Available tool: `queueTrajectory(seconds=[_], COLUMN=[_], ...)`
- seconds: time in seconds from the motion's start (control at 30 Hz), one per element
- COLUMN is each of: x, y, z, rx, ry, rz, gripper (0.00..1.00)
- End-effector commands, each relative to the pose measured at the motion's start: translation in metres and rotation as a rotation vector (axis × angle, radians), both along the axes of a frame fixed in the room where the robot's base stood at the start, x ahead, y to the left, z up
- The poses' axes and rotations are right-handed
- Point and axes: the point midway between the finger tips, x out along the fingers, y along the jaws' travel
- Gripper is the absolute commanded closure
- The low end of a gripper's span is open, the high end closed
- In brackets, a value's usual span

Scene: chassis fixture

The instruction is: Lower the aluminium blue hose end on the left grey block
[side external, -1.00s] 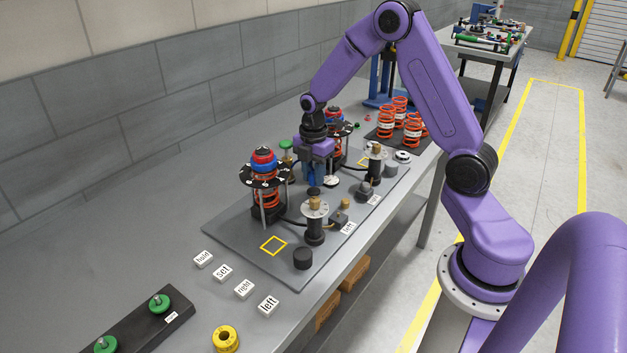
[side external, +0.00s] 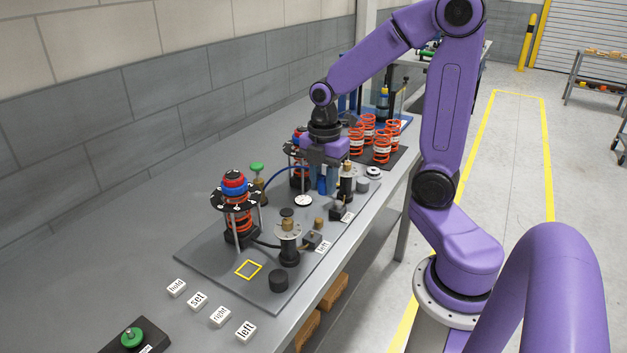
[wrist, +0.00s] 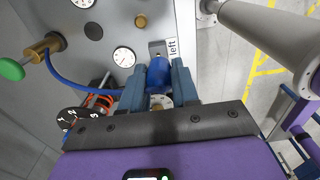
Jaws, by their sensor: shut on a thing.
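My gripper (side external: 325,188) is shut over the far half of the dark plate. In the wrist view its blue fingers close on both sides of the blue hose end (wrist: 158,75). A pale metal round part shows between the fingers; I cannot tell whether it belongs to the hose end. The blue hose (side external: 283,170) arcs from a brass valve with a green knob (side external: 257,167) to the gripper. The grey block (side external: 337,213) with a "left" label (side external: 347,217) lies just in front of the fingers; it also shows in the wrist view (wrist: 157,47). Any gap between hose end and block cannot be judged.
A black post with a silver flange (side external: 346,170) stands close to the gripper's right. A spring stand (side external: 235,205) is at left. A white gauge (wrist: 124,57) lies beside the fingers. Orange springs (side external: 381,150) stand behind.

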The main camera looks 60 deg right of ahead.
Motion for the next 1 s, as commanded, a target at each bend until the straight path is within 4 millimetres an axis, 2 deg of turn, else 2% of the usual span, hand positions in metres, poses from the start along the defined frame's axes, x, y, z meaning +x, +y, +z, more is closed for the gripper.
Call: queueTrajectory(seconds=[0.17,0.53,1.0], x=[-0.003,0.008,0.009], y=[0.006,0.032,0.034], z=[-0.004,-0.043,-0.074], rx=[0.000,-0.001,-0.001], ry=[0.003,0.003,0.003], rz=[0.004,0.003,0.000], gripper=[1.00,1.00,1.00])
